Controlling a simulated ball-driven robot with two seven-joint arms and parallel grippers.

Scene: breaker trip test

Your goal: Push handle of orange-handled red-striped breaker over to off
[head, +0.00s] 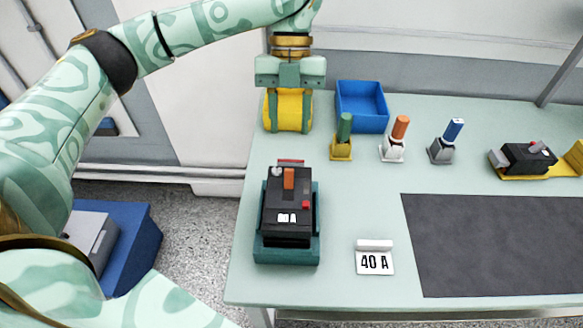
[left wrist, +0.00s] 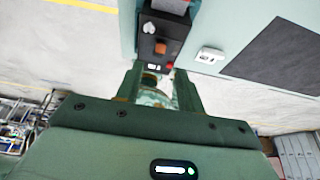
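The orange-handled breaker (head: 287,202) is a black block in a teal cradle (head: 288,256) at the table's near left. Its orange handle (head: 289,178) sticks up near its far half. It has a red button, an "80 A" label and a red strip at its far end. The breaker (left wrist: 174,30) also shows in the left wrist view, with its orange handle (left wrist: 160,47). My left gripper (head: 288,128) is behind the breaker in the head view, apart from it. Its two fingers stand apart with nothing held in the left wrist view (left wrist: 160,76). My right gripper is out of view.
A "40 A" card (head: 375,262) stands right of the breaker, beside a dark mat (head: 490,245). Green-, orange- and blue-topped pieces (head: 393,148) stand behind, near a blue bin (head: 361,107). Another black breaker (head: 528,158) sits on a yellow cradle at right.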

